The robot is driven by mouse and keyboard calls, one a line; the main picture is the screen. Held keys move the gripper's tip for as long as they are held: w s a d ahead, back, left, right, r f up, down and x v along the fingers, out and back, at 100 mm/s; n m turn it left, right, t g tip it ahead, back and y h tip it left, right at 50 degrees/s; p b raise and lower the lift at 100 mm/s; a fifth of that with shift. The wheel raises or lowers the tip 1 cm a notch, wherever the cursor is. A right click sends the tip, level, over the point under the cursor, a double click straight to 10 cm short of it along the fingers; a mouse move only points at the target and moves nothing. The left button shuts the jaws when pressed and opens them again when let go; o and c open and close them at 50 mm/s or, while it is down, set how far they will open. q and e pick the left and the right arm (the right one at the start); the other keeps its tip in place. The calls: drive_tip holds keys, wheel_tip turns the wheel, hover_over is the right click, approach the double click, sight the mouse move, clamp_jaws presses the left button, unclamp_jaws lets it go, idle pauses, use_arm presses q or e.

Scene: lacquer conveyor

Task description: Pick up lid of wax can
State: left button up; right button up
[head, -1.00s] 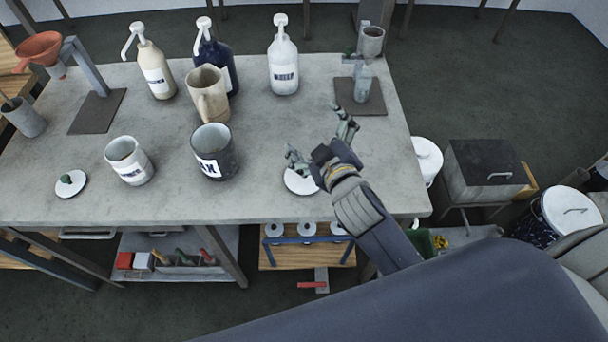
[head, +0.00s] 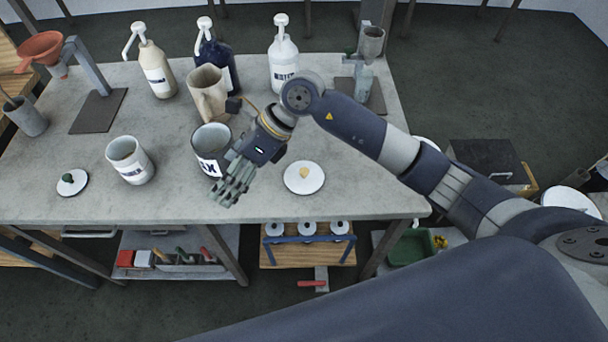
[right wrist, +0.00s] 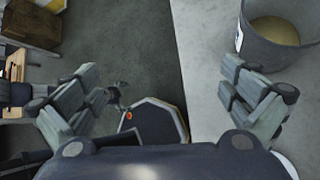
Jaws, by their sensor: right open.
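The dark can (head: 207,166), its label partly hidden and ending in "X", stands open on the table; its yellowish contents show in the right wrist view (right wrist: 275,30). A white lid with a cream knob (head: 304,184) lies flat to its right. Another white lid with a green knob (head: 72,188) lies at the left, beside an open white can (head: 131,171). My right gripper (head: 232,186) is open and empty, above the table's front part, just in front of the dark can and left of the cream-knob lid. Its spread fingers also show in the right wrist view (right wrist: 168,98).
A beige pitcher (head: 206,98) and pump bottles (head: 283,65) stand behind the cans. A clamp stand (head: 92,72) is at the left. The table (head: 262,207) is bare around the cream-knob lid. Lids sit in a blue rack (head: 307,240) below.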

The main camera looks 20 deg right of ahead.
drive_tip(key=w+d+f+h, duration=0.3)
drive_tip(key=d+h, duration=0.2)
drive_tip(key=d, duration=0.5)
drive_tip(key=h, duration=0.4)
hover_over(302, 170)
wheel_tip(302, 170, down, 4)
drive_tip(key=shift+s+d+r+p, duration=0.1)
drive_tip(key=shift+s+r+p, duration=0.05)
drive_tip(key=shift+p, duration=0.65)
drive_tip(key=shift+f, duration=0.3)
wheel_tip(302, 170, down, 5)
drive_tip(key=p, duration=0.2)
drive_tip(key=shift+r+p, duration=0.15)
drive_tip(key=shift+p, duration=0.2)
drive_tip(key=shift+f, duration=0.4)
drive_tip(key=shift+c, duration=0.6)
